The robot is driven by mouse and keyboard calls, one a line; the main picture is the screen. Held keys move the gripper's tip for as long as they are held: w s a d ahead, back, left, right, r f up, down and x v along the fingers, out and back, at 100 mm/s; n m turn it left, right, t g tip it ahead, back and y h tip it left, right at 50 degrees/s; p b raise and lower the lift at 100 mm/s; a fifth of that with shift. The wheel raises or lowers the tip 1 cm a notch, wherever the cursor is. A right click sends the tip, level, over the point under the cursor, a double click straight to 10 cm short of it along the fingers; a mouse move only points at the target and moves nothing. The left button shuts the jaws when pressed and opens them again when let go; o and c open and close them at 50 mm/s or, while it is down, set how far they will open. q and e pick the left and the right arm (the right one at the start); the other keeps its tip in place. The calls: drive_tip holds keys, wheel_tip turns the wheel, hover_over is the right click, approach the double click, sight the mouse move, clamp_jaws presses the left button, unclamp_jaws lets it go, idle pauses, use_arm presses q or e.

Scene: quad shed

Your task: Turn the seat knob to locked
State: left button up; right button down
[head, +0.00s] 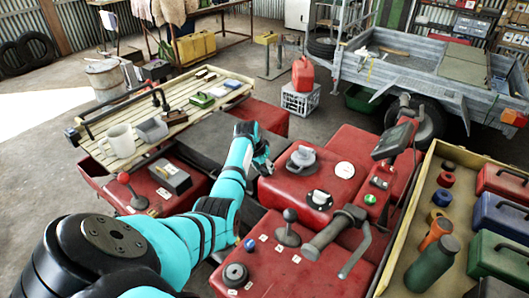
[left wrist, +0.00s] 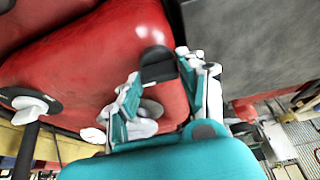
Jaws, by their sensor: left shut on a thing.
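My left gripper (head: 262,163) reaches to the side of the red quad body (head: 318,180), at its edge by the dark grey seat (head: 195,146). In the left wrist view my left gripper (left wrist: 155,82) has its fingers on either side of a small black knob (left wrist: 158,66), which stands out from the red panel. The fingers are shut on this knob. Its markings are hidden, so I cannot tell its turned position. In the head view the knob is hidden by the gripper. My right gripper is in neither view.
The handlebar (head: 330,235) is in front. A tray (head: 408,195) with bottles and boxes stands right.

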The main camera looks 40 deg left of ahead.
use_arm(q)
drive_tip(key=o, duration=1.2)
drive_tip(key=shift+c, duration=0.2)
drive_tip(key=v, duration=1.2)
